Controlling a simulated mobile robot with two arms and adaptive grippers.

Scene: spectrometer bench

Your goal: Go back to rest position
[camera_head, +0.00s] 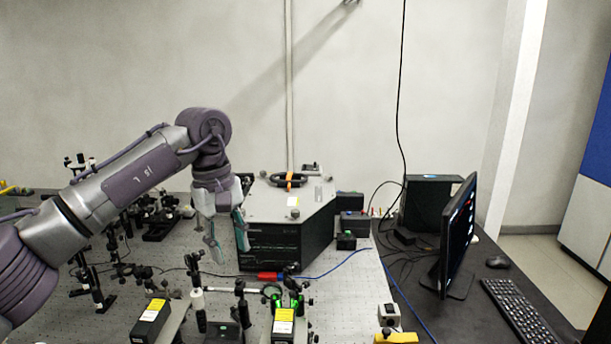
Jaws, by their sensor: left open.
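My left arm comes in from the left and bends down at the wrist. My left gripper (228,250) hangs with its fingers pointing down, open and with nothing seen between them. It is in front of the left side of the spectrometer box (290,245), a black unit with a pale top, and covers part of it. Whether the fingers touch the box cannot be told. My right gripper is not in view.
Optics posts and mounts (200,305) crowd the perforated bench (350,290) below the gripper. Yellow-labelled boxes (283,328) stand at the front. A monitor (458,235), keyboard (515,310) and mouse (498,262) are on the dark desk at right. Cables cross the bench.

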